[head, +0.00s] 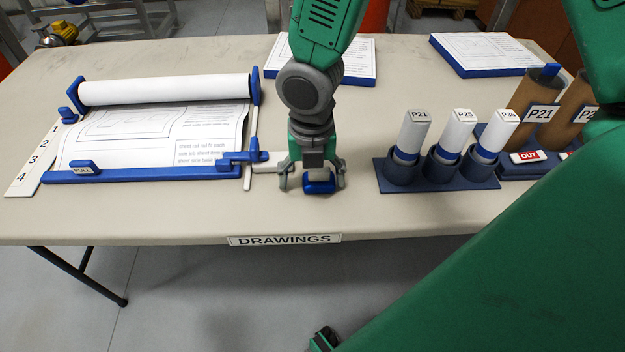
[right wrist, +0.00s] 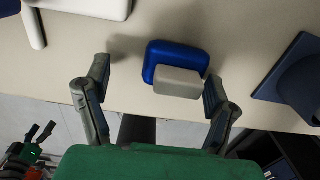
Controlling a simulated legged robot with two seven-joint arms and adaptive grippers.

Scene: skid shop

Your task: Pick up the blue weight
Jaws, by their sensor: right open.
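The blue weight (head: 319,188) lies on the table near its front edge, to the right of the drawing holder. In the right wrist view the weight (right wrist: 177,56) has a blue base with a pale grey block (right wrist: 178,82) on it. My right gripper (head: 312,183) points down over the weight, its fingers apart, one on each side. In the right wrist view the right gripper (right wrist: 157,85) is open. The right fingertip looks close to the weight and the left one has a wider gap; I cannot tell about contact.
The blue drawing holder (head: 140,176) with its paper roll (head: 165,90) is close on the left. A dark rack (head: 437,183) with labelled white rolls stands to the right. Drawing pads (head: 335,60) lie behind. The "DRAWINGS" label (head: 285,240) is on the table's front edge.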

